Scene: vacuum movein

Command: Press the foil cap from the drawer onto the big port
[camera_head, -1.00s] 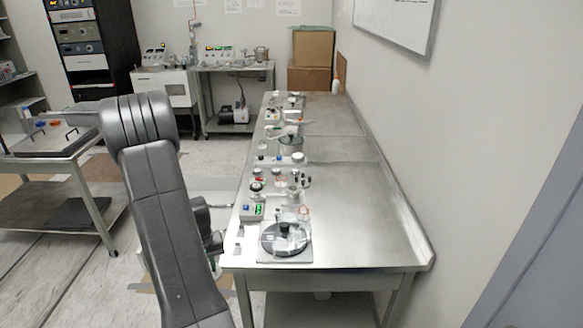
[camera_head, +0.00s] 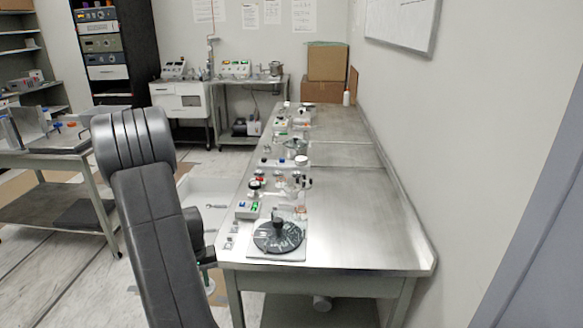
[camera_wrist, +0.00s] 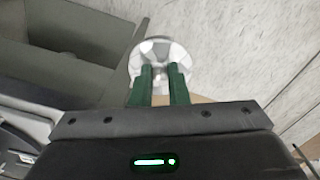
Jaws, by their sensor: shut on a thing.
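In the wrist view my gripper (camera_wrist: 160,75) has two green fingers close together on a shiny, round silver foil cap (camera_wrist: 149,50). The cap's rim spreads out past the fingertips, and the fingers hide part of its middle. In the head view my grey arm covers most of the gripper, low beside the bench's left edge, and I cannot make out the cap there. An open pale drawer (camera_head: 207,190) shows left of the bench, with a small wrench-like tool in it. I cannot tell which fitting on the bench is the big port.
The steel bench (camera_head: 350,225) runs away from me, its right half clear. A dark round disc with a knob (camera_head: 265,240) lies on a plate at its near end. Small fittings line its left side. A steel cart (camera_head: 60,160) stands at left.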

